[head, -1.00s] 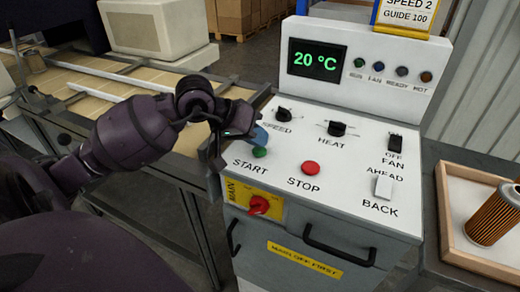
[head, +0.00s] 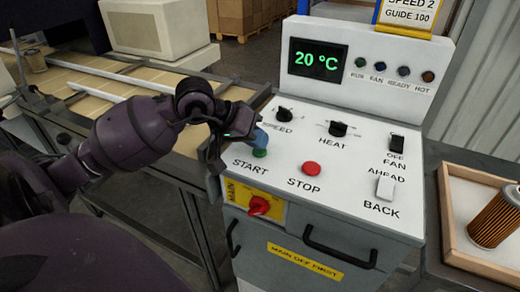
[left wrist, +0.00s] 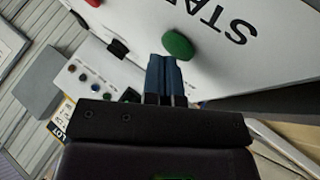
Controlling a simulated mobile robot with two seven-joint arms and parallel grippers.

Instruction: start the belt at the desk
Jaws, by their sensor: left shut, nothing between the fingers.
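The desk is a white sloped control panel (head: 300,190) with a green START button (head: 260,153) and a red STOP button (head: 311,168). My left gripper (head: 261,138) is shut and empty, its blue fingertips just above the START button. In the left wrist view the shut fingers (left wrist: 164,68) point toward the green button (left wrist: 178,46); I cannot tell whether they touch it. The belt (head: 100,88) runs behind my left arm. The red MAIN switch (head: 259,205) is on the desk's front. My right gripper is out of view.
The desk also has a SPEED knob (head: 284,114), a HEAT knob (head: 338,129), a FAN switch (head: 397,144) and an AHEAD/BACK switch (head: 386,188). The display (head: 317,60) reads 20 °C. A filter cartridge (head: 497,218) stands in a wooden tray (head: 452,215) at right.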

